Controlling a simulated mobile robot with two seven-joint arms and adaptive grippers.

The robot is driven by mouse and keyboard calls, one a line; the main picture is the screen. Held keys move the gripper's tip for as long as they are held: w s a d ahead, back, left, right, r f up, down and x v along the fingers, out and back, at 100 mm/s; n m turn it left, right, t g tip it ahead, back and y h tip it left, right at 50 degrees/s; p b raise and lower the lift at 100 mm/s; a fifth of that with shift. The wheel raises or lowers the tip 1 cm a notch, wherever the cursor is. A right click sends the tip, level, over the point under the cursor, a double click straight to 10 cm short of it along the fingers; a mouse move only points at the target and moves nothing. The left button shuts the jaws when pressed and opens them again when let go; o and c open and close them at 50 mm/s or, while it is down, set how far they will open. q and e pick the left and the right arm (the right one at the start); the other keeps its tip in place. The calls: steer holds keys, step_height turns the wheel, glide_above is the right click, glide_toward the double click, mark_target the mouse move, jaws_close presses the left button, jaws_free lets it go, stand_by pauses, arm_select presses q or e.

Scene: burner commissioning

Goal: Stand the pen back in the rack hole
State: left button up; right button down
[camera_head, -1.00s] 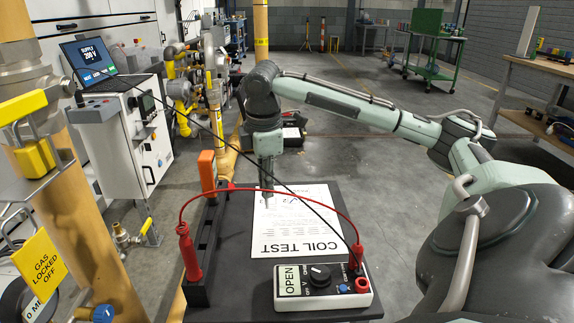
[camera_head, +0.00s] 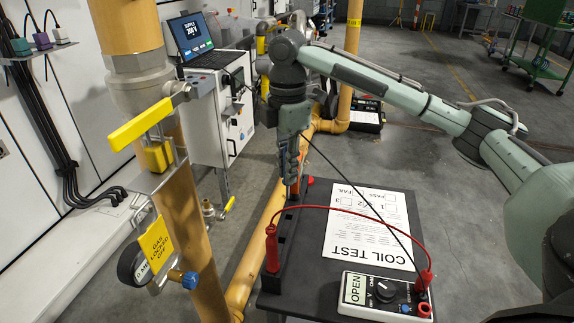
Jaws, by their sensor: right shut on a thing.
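My right gripper (camera_head: 291,178) hangs down over the far part of the black rack (camera_head: 284,236), at the left edge of the dark table. The pen points down, roughly upright. I cannot tell whether its tip is above a rack hole or inside one. A red probe (camera_head: 271,248) stands in the near part of the rack. My left gripper is out of view.
The COIL TEST sheet (camera_head: 362,240) lies right of the rack. A white meter (camera_head: 388,294) sits at the front. A red lead (camera_head: 385,220) arches low over the sheet, and a black lead (camera_head: 355,185) passes near the gripper. Yellow pipes stand left of the table.

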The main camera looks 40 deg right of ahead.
steer(key=shift+w+d, duration=0.2)
steer(key=shift+w, duration=0.05)
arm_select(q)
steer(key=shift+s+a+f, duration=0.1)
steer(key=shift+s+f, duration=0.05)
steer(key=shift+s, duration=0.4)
arm_select(e)
steer(key=shift+s+r, duration=0.2)
steer(key=shift+f, duration=0.1)
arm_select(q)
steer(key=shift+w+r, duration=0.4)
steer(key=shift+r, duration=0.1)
arm_select(e)
steer(key=shift+f, duration=2.5)
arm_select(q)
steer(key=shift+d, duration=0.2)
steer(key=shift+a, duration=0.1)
arm_select(e)
steer(key=shift+f, duration=0.25)
arm_select(q)
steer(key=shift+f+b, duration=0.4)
steer(key=shift+b, duration=0.15)
arm_select(e)
steer(key=shift+f, duration=2.65)
